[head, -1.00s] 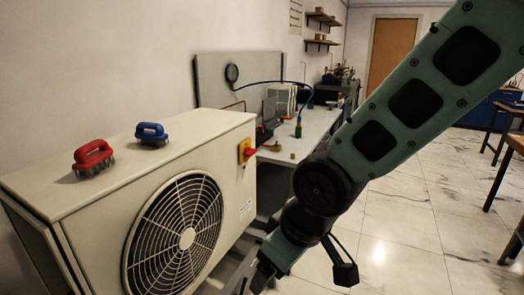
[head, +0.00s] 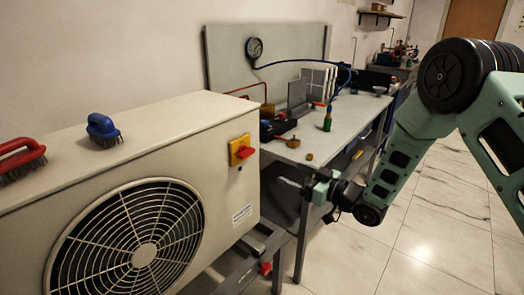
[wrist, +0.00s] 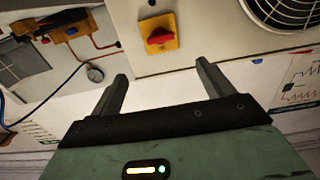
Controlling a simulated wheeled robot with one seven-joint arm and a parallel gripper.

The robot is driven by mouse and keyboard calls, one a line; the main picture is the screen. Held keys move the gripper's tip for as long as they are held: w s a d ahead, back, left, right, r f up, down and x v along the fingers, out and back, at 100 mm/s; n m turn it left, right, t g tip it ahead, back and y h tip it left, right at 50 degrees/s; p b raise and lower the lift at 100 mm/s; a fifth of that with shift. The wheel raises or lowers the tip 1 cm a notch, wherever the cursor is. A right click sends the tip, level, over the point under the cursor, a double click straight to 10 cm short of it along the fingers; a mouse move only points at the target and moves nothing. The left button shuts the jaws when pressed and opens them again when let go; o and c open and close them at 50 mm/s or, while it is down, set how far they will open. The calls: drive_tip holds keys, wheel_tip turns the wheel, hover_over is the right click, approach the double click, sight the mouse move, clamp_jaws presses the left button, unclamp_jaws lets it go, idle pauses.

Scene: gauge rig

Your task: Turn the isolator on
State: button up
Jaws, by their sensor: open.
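The isolator (head: 241,150) is a red rotary knob on a yellow plate, on the front face of the beige fan unit near its right end. The wrist view also shows the isolator (wrist: 159,33), upper middle, just beyond the fingertips; its knob bar looks roughly level there. My gripper (head: 288,182) is to the right of the isolator and lower in the head view, apart from it. In the wrist view my gripper (wrist: 162,72) has its two fingers spread with nothing between them. Nothing hides the knob.
The fan unit (head: 105,150) fills the left, with a red brush (head: 20,158) and a blue brush (head: 103,129) on top. A workbench (head: 345,128) with a gauge (head: 254,48), hoses and small fittings stands behind my gripper. The tiled floor at right is clear.

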sight(249, 154)
drive_tip(key=p+x, duration=0.3)
drive_tip(key=x, duration=1.4)
drive_tip(key=shift+w+a+r, duration=0.1)
drive_tip(key=shift+w+a, duration=0.05)
drive_tip(key=c, duration=1)
